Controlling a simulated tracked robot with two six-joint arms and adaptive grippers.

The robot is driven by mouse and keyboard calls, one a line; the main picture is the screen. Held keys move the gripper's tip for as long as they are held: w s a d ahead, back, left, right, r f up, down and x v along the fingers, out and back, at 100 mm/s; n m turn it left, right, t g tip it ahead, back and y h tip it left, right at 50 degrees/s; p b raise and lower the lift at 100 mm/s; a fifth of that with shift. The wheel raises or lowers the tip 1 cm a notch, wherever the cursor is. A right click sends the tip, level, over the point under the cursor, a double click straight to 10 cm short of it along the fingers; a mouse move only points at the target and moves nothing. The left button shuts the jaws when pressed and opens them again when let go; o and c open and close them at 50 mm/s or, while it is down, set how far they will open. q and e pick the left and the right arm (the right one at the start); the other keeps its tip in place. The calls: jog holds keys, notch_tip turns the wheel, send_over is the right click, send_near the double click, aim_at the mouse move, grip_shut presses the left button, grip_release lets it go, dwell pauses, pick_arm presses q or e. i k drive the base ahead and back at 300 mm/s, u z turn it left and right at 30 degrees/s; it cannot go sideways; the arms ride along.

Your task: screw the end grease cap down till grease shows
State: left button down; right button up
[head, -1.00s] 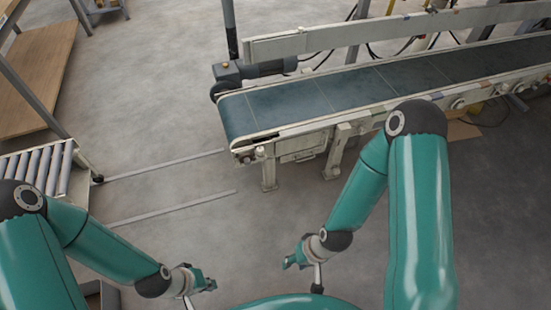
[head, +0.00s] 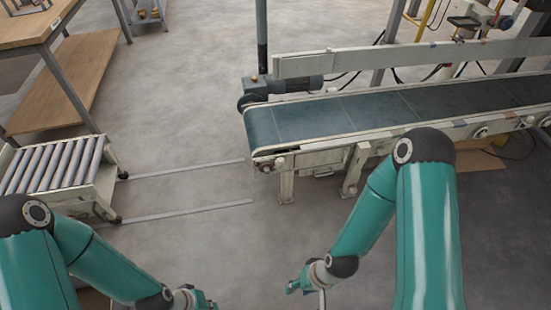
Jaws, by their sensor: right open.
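The conveyor (head: 372,112) has a dark green belt and a pale frame, and its near end faces me. No grease can be made out. My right gripper (head: 298,286) is open and empty, low in the picture, well apart from the conveyor end. My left gripper (head: 207,301) is at the bottom edge, partly cut off, and its jaws cannot be made out.
A roller table (head: 58,168) stands at the left, with a wooden workbench (head: 35,25) behind it. Two floor rails (head: 185,213) run towards the conveyor. The floor between is clear. A motor (head: 285,86) sits behind the belt end, and cardboard (head: 478,161) lies under the conveyor.

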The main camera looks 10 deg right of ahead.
aim_at(280, 161)
jog(key=i, duration=0.85)
jog(key=z, duration=0.05)
